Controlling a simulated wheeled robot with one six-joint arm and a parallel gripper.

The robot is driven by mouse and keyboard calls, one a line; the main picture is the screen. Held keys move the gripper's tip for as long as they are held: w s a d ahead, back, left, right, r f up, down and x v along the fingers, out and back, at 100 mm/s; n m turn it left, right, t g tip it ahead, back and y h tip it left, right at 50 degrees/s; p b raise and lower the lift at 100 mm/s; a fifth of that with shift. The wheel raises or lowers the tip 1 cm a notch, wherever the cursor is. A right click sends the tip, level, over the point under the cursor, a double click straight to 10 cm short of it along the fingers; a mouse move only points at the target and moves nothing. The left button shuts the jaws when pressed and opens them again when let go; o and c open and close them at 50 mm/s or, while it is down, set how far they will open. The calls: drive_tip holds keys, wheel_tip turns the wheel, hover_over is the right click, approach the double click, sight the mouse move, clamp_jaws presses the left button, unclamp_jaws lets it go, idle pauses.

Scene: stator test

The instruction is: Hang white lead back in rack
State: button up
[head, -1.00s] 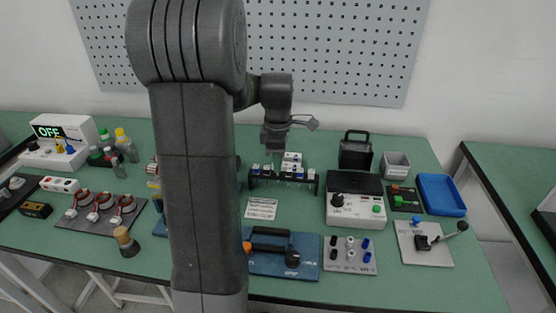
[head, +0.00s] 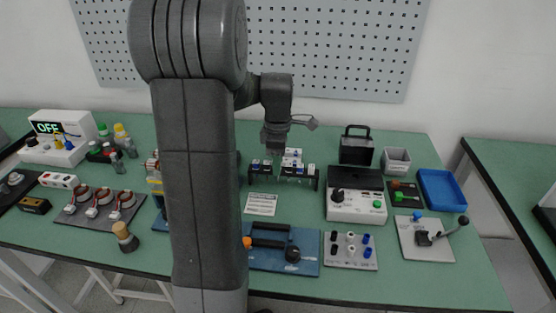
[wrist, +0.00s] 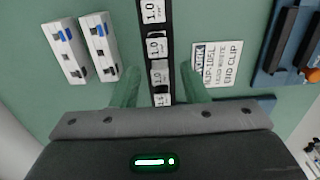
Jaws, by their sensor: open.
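The black rack (head: 284,180) stands in the middle of the bench, with small blue-and-white pieces along its top. In the wrist view the rack (wrist: 158,50) is a narrow dark strip with white tags marked 1.0. My gripper (wrist: 159,90) is open, with its green fingers on either side of the near end of this strip. In the head view my gripper (head: 274,146) is above and behind the rack, partly unclear. I cannot pick out the white lead for certain in either view, and nothing clearly shows held between the fingers.
Two white blocks with blue parts (wrist: 66,51) lie left of the rack in the wrist view. A blue board with black handles (head: 282,260), a tester box (head: 355,211) and a blue tray (head: 441,205) stand to the right. My arm hides the bench's middle left.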

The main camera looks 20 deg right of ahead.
wheel_tip(320, 180, up, 14)
drive_tip(key=p, duration=0.1)
idle(0.4)
drive_tip(key=shift+f, duration=0.15)
idle(0.4)
wheel_tip(320, 180, down, 14)
drive_tip(key=shift+b, duration=0.55)
drive_tip(key=shift+r+p, duration=0.3)
drive_tip(key=shift+r, duration=0.4)
